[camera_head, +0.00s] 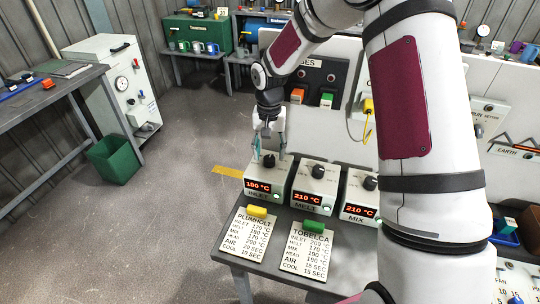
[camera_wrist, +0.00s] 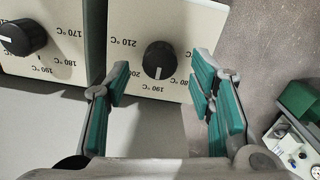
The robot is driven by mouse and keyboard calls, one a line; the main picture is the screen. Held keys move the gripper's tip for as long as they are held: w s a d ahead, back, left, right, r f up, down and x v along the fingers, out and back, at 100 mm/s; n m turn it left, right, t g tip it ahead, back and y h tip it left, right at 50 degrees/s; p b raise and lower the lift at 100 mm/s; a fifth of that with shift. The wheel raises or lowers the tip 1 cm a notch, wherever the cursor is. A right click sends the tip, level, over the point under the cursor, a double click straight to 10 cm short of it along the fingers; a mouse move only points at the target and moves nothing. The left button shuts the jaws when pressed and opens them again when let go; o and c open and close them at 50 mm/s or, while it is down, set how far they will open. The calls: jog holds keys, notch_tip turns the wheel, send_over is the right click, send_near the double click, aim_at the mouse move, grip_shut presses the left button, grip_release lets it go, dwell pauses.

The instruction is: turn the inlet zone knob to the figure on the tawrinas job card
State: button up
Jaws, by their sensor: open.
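The inlet box (camera_head: 277,195) stands at the left of a row of control boxes, its display reading 190 °C. Its black knob (camera_head: 269,160) is on top. In the wrist view this knob (camera_wrist: 160,60) has its white mark toward the 190 °C label. My gripper (camera_head: 269,153) is above the inlet box, pointing down. In the wrist view my gripper (camera_wrist: 163,85) is open, its teal pads apart on either side of the knob, with gaps showing. Two job cards lie in front, headed Plumholt (camera_head: 244,238) and Tobelca (camera_head: 304,250). I see no card headed Tawrinas.
The melt box (camera_head: 318,184) and a third box (camera_head: 360,195) stand close to the right, both reading 210 °C. A panel stands behind. Open floor lies to the left.

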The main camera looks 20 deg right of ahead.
jog(key=shift+f, duration=1.3)
jog(key=shift+c, duration=0.6)
jog(key=c, duration=1.1)
jog(key=shift+o, duration=0.2)
jog(key=shift+n, duration=0.3)
jog(key=n, duration=0.4)
jog(key=shift+b, duration=0.35)
jog(key=n, duration=0.5)
